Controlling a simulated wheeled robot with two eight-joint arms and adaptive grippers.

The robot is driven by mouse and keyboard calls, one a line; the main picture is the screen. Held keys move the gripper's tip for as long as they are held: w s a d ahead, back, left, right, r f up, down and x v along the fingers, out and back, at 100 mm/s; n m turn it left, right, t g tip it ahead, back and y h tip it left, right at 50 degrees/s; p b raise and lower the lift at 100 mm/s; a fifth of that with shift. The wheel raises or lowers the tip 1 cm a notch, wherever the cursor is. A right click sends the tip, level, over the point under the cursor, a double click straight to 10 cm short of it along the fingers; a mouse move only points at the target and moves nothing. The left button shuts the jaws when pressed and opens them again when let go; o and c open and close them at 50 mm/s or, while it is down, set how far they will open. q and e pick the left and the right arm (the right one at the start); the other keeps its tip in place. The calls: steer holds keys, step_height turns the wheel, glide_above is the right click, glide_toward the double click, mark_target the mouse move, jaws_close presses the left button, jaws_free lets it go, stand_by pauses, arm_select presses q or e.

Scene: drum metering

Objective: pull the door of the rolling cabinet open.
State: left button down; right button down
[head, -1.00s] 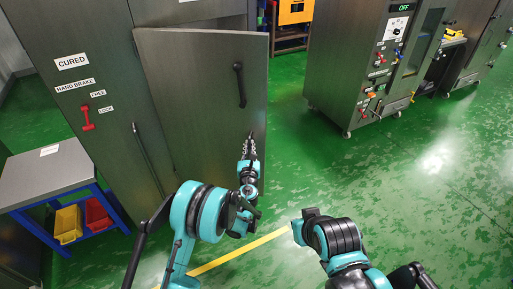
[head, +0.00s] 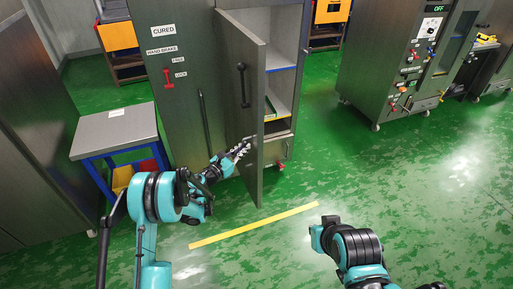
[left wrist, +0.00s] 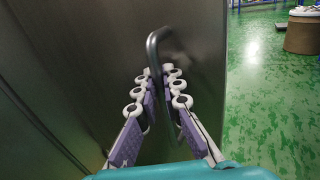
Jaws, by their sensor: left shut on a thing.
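The rolling cabinet (head: 180,70) stands upright at the centre back. Its right door (head: 236,60) stands swung outward, and inside shelves (head: 281,60) show past its edge. A dark upright handle (head: 243,85) is on the door face. My left gripper (head: 243,150) is at the door face, below that handle in the head view. In the left wrist view a grey bent bar handle (left wrist: 154,48) runs between the two fingers of the left gripper (left wrist: 160,82), which is shut on it. The handle's lower part is partly hidden. My right arm shows at lower right, but its gripper fingers do not.
A side table (head: 118,132) with a blue frame stands left of the cabinet. A control-panel machine (head: 385,65) stands at the right. A yellow stripe (head: 255,225) crosses the floor. The green floor right of the door is clear.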

arm_select(q)
steer(key=shift+s+a, duration=0.25)
steer(key=shift+a, duration=1.1)
steer(key=shift+s+a, duration=0.2)
steer(key=shift+a, duration=1.15)
steer(key=c, duration=1.6)
jaws_free()
steer(key=v, duration=1.2)
